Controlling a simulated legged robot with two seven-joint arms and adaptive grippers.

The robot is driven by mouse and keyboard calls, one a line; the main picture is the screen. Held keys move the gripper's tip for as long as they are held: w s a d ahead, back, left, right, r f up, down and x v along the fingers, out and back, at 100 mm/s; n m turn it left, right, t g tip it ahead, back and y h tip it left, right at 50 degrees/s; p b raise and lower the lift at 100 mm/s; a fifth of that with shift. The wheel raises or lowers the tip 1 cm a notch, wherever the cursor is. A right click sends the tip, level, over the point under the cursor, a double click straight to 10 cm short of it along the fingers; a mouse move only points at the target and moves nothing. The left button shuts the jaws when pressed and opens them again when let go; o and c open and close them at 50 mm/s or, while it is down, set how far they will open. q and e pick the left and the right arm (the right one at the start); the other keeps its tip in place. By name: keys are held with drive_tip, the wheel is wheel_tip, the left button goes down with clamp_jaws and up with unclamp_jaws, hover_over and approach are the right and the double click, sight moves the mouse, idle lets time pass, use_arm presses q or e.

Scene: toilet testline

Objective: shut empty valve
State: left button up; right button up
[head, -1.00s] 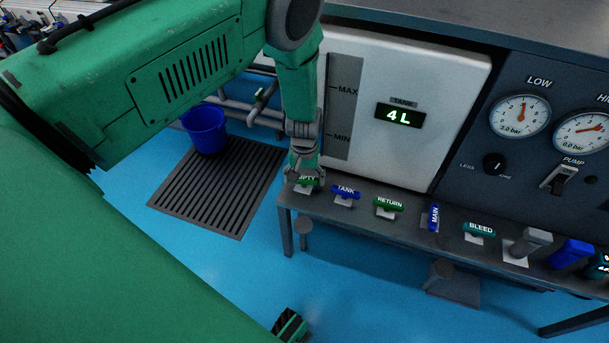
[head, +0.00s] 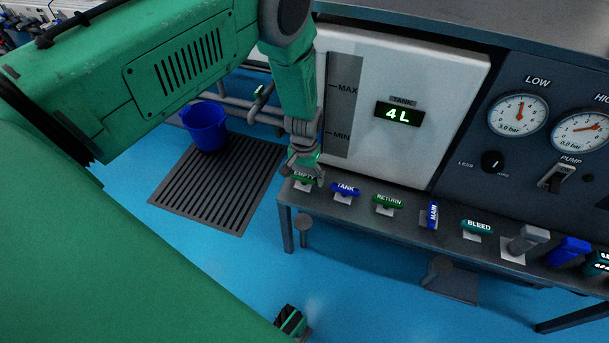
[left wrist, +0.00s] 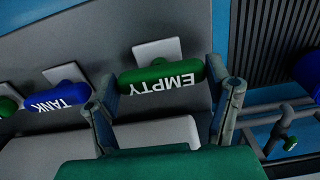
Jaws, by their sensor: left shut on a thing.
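The EMPTY valve has a green handle (head: 304,181) with white lettering. It is the leftmost in the row of valves on the bench, and it lies along the row. In the left wrist view the green handle (left wrist: 162,78) lies crosswise with a white plate behind it. My left gripper (head: 303,168) is down at this handle, with one finger at each end of it, shut on it. In the left wrist view the gripper (left wrist: 163,108) shows both fingers.
The blue TANK handle (head: 344,190) is close on the right, then the green RETURN handle (head: 388,202) and the upright MAIN handle (head: 433,214). The tank display (head: 399,115) reads 4 L. A blue bucket (head: 206,127) stands by the floor grate (head: 218,187).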

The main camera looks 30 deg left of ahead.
sight(305, 175)
use_arm(q)
drive_tip(key=o, duration=1.1)
drive_tip(key=shift+w, duration=0.1)
drive_tip(key=shift+o, duration=0.2)
wheel_tip(305, 175, up, 12)
drive_tip(key=shift+f, duration=0.1)
drive_tip(key=s+d+r+m+p, duration=0.1)
drive_tip(key=s+p, duration=0.3)
drive_tip(key=s, duration=1.1)
drive_tip(key=s+d+r+m+p, duration=0.2)
drive_tip(key=s+p, duration=0.3)
drive_tip(key=s, duration=1)
drive_tip(key=shift+s+d+t, duration=0.2)
drive_tip(key=shift+s+t, duration=0.05)
drive_tip(key=shift+t, duration=0.05)
